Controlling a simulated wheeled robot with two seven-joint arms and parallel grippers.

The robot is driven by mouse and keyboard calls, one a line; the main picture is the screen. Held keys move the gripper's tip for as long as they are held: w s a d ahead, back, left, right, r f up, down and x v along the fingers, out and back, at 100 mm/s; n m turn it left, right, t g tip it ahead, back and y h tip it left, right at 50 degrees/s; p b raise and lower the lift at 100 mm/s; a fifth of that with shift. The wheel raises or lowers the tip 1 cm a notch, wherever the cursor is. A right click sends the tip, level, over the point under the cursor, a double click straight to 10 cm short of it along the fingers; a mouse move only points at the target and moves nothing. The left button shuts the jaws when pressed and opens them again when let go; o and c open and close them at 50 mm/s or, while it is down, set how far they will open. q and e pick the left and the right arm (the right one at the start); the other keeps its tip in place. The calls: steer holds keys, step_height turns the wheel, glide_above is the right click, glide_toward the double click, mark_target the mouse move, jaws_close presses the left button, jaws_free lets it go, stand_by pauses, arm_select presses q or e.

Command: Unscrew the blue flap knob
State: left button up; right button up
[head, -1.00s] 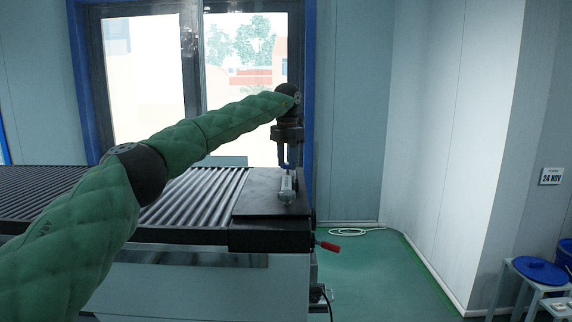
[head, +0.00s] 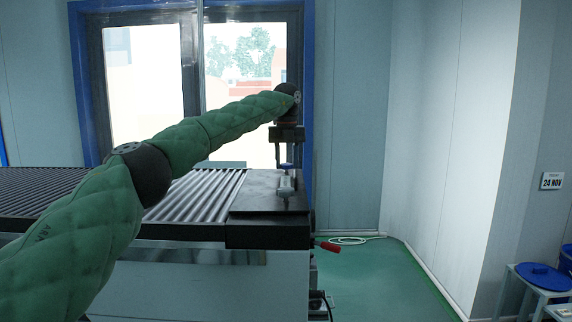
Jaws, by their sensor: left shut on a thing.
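The blue flap knob (head: 287,166) is a small blue disc, partly hidden, above a small metal fixture (head: 286,187) on the dark flat plate (head: 255,195) at the table's right end. My left gripper (head: 287,163) points straight down over this fixture, with a finger on each side of the knob. It is shut on the knob. The knob's stem is too small to make out, so I cannot tell how far it is threaded in. My right gripper is not in view.
A ribbed dark table top (head: 195,197) stretches left of the plate. A red handle (head: 329,247) sticks out at the table's right side. A white coiled cable (head: 350,240) lies on the green floor. A stool with a blue lid (head: 543,276) stands at the far right.

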arm_select(q)
steer(key=n+b, duration=0.3)
steer(key=n, duration=0.5)
steer(key=shift+n, duration=0.6)
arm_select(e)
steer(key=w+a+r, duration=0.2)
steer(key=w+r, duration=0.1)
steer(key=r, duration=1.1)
arm_select(q)
steer(key=shift+r, duration=0.1)
steer(key=o, duration=1)
steer(key=shift+w, duration=0.1)
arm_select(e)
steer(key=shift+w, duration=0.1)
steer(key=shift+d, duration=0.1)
